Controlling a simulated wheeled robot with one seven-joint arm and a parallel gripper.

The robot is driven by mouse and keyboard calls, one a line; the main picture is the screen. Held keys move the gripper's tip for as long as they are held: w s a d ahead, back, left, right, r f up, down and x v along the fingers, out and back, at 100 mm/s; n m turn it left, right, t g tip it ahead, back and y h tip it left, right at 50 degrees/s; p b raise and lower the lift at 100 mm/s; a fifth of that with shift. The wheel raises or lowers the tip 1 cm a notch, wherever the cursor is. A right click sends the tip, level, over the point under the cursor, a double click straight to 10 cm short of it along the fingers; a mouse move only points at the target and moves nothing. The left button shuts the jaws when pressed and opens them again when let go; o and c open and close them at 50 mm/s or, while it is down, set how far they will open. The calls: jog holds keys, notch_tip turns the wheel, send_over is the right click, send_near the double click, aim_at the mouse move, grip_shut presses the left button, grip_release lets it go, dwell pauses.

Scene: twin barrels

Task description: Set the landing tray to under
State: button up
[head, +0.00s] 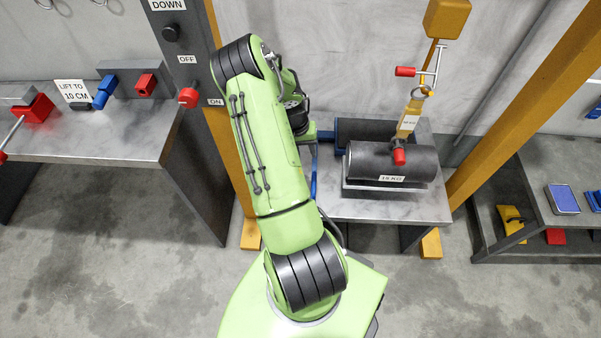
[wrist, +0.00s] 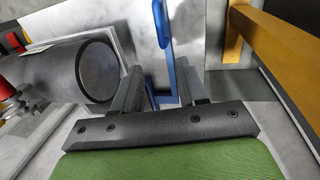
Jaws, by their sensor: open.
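A dark barrel (head: 385,161) labelled 15 KG lies on its side on a pale flat tray or plate (head: 350,187) on the metal table. A second dark barrel (head: 372,131) lies behind it. A blue upright handle or frame (head: 314,172) stands left of the front barrel, partly hidden by my arm. In the wrist view my gripper (wrist: 160,82) is open, with the blue frame (wrist: 163,28) showing between and beyond its fingers. The front barrel (wrist: 72,75) is left of the fingers. I cannot tell whether the blue frame belongs to the tray. My gripper is mostly hidden in the head view.
A hoist hook (head: 411,113) with red handles hangs over the front barrel. A dark post (head: 190,80) with a red lever (head: 189,97) marked OFF and ON stands left. Orange posts (head: 524,104) flank the table (head: 433,207). A shelf (head: 560,170) stands right.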

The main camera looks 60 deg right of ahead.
aim_at(314, 180)
jog(key=s+f+b, duration=0.1)
jog(key=f, duration=0.4)
jog(key=s+f+b, duration=0.1)
jog(key=f, duration=0.4)
jog(key=d+f+b, duration=0.1)
jog(key=f, duration=0.4)
jog(key=shift+s+d+f, duration=0.1)
jog(key=shift+s+f, duration=0.05)
jog(key=shift+s, duration=0.25)
jog(key=shift+c, duration=0.4)
grip_shut()
